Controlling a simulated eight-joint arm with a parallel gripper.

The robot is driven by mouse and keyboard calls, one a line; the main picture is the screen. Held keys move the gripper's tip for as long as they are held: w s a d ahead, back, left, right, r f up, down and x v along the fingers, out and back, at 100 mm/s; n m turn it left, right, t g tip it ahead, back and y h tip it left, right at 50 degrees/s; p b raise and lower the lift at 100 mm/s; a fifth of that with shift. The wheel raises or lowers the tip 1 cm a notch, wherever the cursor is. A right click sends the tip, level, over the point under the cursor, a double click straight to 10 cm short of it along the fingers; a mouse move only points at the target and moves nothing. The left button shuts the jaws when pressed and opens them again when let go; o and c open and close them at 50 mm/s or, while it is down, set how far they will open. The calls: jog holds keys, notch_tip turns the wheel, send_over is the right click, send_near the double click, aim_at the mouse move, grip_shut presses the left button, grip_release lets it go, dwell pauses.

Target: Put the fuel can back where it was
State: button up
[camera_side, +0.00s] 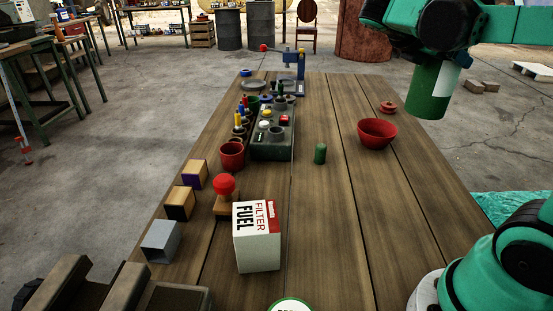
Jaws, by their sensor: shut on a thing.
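A green cylinder, which looks like a can with a pale label (431,92), hangs upright in the air at the upper right, above the table's right edge. My gripper (443,58) is at its top, below my black and green wrist, and is shut on it. The fingers are hard to make out against the dark wrist. I cannot read the label, so I cannot tell whether it is the fuel can. A white and red box marked FUEL FILTER (257,238) stands at the front of the table.
A dark panel with buttons (272,150) and several small items line the left side. The table's right front is clear.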

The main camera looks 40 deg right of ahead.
jog(key=shift+s+d+r+m+g, duration=0.15)
jog(key=shift+s+m+g, duration=0.25)
jog(key=shift+s+g, duration=0.15)
notch_tip(320, 180, down, 20)
jog(key=shift+r, duration=0.2)
jog(key=o, duration=1.3)
jog(key=shift+y, duration=0.3)
jog(key=shift+c, duration=0.2)
